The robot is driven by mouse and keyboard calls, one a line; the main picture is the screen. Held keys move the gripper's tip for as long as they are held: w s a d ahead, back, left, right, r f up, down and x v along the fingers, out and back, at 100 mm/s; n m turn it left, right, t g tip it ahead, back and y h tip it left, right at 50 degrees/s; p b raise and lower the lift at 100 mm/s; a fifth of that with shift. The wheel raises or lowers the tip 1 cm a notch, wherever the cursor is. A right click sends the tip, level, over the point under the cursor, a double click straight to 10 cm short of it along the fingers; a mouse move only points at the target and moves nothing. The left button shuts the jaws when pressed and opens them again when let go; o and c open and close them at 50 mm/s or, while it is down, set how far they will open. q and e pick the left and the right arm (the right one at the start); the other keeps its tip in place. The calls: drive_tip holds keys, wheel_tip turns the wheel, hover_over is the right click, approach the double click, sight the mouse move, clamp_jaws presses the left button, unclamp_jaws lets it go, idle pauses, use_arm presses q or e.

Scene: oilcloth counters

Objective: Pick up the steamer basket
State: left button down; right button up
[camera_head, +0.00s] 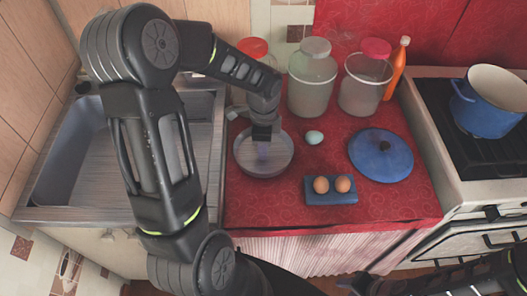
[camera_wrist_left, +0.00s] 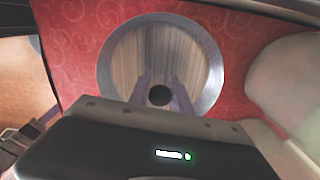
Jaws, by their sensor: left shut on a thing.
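The steamer basket (camera_head: 281,161) is a round, grey, shallow vessel on the red cloth, near the counter's left edge. In the left wrist view the steamer basket (camera_wrist_left: 207,62) shows a metallic rim, a streaked wood-like inside and a dark round spot at its middle. My left gripper (camera_head: 262,146) points down over its middle. In the left wrist view both fingers of the left gripper (camera_wrist_left: 160,92) reach to the dark round spot and are shut on the basket there. The exact contact is partly hidden.
A pale egg-shaped thing (camera_head: 314,137), a blue holder (camera_head: 331,198) with two brown eggs and a blue lid (camera_head: 366,160) lie to the right. Jars (camera_head: 312,80) and an orange bottle (camera_head: 397,68) stand behind. A sink (camera_head: 75,160) is left, a stove with a blue pot (camera_head: 486,115) right.

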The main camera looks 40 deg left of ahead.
use_arm(q)
drive_tip(key=shift+r, duration=0.1)
wheel_tip(320, 180, up, 10)
drive_tip(key=shift+f+b, duration=0.1)
drive_tip(key=shift+b, duration=0.25)
idle(0.9)
